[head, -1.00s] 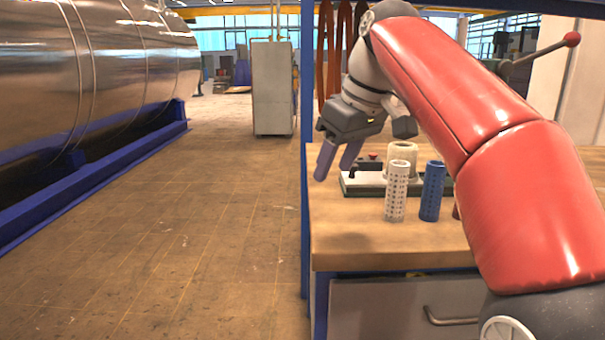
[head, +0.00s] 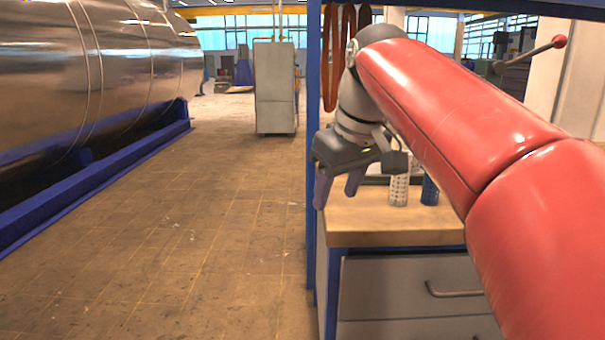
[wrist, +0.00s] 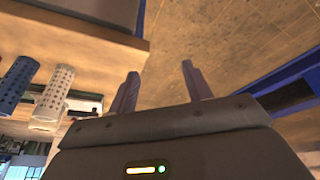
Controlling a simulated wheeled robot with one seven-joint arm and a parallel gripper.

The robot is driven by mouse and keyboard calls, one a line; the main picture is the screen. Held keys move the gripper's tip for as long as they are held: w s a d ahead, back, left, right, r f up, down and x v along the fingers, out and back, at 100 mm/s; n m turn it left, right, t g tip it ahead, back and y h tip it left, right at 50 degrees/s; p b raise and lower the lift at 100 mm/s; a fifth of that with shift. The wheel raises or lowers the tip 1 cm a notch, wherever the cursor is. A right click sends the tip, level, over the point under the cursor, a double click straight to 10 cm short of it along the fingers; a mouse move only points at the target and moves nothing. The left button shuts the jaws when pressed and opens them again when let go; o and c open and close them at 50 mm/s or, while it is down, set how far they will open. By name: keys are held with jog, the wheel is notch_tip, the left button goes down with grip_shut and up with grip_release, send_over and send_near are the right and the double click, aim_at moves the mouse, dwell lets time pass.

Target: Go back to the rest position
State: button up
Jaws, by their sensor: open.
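My gripper (head: 337,192) is open and empty in the head view, with its fingers pointing down at the left edge of the wooden bench (head: 400,232). The wrist view also shows my gripper (wrist: 158,80), its two fingers apart with nothing but floor between them. A white perforated cylinder (head: 399,191) and a blue perforated cylinder (head: 430,191) stand upright on the bench, to the right of the gripper and partly hidden by my arm. In the wrist view the white cylinder (wrist: 52,92) and the blue cylinder (wrist: 17,83) lie to the left of the gripper.
A blue post (head: 313,120) stands at the bench's left edge. Drawers (head: 410,290) are below the bench top. A large metal tank (head: 90,80) on a blue frame is at the left. The floor (head: 200,230) between is clear. A grey cabinet (head: 275,90) stands further back.

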jog(key=s+d+f+m+t+h, duration=0.1)
jog(key=s+d+f+m, duration=0.2)
jog(key=s+f, duration=0.6)
jog(key=s+d+f+m+h, duration=0.1)
jog(key=s+d+f+m, duration=0.3)
jog(key=s+f, duration=0.5)
notch_tip(320, 180, down, 6)
jog(key=d, duration=0.2)
jog(key=shift+s+d+r+t, duration=0.15)
jog(key=shift+d+r+t, duration=0.05)
jog(key=shift+d+t, duration=0.2)
jog(key=shift+d, duration=0.15)
dwell(0.3)
